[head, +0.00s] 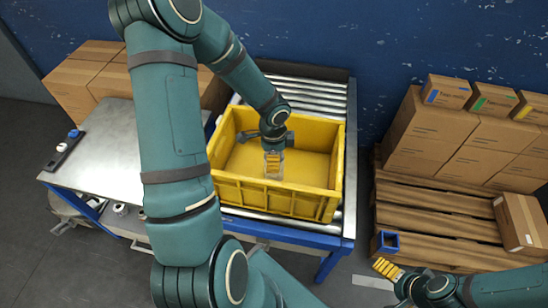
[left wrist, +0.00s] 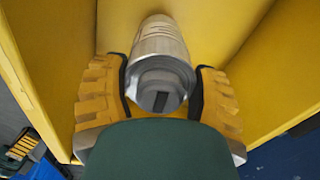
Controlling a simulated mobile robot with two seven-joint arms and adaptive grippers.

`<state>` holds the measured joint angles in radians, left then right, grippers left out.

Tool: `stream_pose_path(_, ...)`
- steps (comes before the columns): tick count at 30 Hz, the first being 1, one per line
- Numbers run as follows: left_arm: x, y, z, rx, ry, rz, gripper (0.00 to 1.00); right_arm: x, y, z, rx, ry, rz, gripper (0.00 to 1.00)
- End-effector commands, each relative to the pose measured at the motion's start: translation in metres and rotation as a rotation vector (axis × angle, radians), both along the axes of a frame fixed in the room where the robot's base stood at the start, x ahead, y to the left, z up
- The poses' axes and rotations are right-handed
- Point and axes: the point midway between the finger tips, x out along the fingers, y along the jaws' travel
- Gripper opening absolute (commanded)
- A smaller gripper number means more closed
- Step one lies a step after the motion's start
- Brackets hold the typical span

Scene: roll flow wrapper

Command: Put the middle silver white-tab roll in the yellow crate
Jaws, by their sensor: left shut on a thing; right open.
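The yellow crate (head: 268,197) stands on the roller conveyor in the head view, and its walls surround the roll in the left wrist view (left wrist: 222,22). My left gripper (head: 273,166) is over the crate, pointing down into it. In the left wrist view, its yellow fingers (left wrist: 160,92) are shut on a silver roll (left wrist: 160,48), one on each side. The roll's grey end with a dark slot faces the camera; I cannot make out a white tab. In the head view the roll is mostly hidden by the gripper. My right gripper (head: 387,270) is open and empty, right of the conveyor.
A metal table (head: 105,150) at left carries a dark holder (head: 62,152) with small items. Conveyor rollers (head: 305,90) lie behind the crate. At right, cardboard boxes (head: 430,130) stand on a wooden pallet (head: 430,220), with a small blue box (head: 388,241) at its front corner.

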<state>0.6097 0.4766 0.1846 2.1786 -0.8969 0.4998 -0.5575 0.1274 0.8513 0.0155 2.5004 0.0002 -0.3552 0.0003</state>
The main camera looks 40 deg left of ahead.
Motion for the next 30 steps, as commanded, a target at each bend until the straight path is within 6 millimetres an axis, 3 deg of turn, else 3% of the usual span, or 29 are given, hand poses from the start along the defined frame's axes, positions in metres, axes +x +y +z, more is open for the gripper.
stream_pose_path(20,0.000,0.000,-0.011,0.001,-0.001,-0.001,0.20,0.002,0.000,-0.010,-0.001,-0.005,-0.001,1.00)
stream_pose_path(21,0.000,0.000,-0.011,0.001,0.001,-0.001,0.79,0.002,0.000,-0.009,-0.001,-0.005,-0.001,1.00)
stream_pose_path(22,0.000,0.000,-0.011,0.001,0.001,-0.001,0.90,0.002,0.000,-0.009,-0.001,-0.005,-0.001,1.00)
stream_pose_path(23,0.000,0.000,-0.011,0.001,0.001,-0.001,0.94,0.002,0.000,-0.009,-0.001,-0.005,-0.001,1.00)
stream_pose_path(30,0.000,0.000,-0.011,0.001,0.001,-0.001,0.94,0.002,0.000,-0.009,-0.001,-0.005,-0.001,1.00)
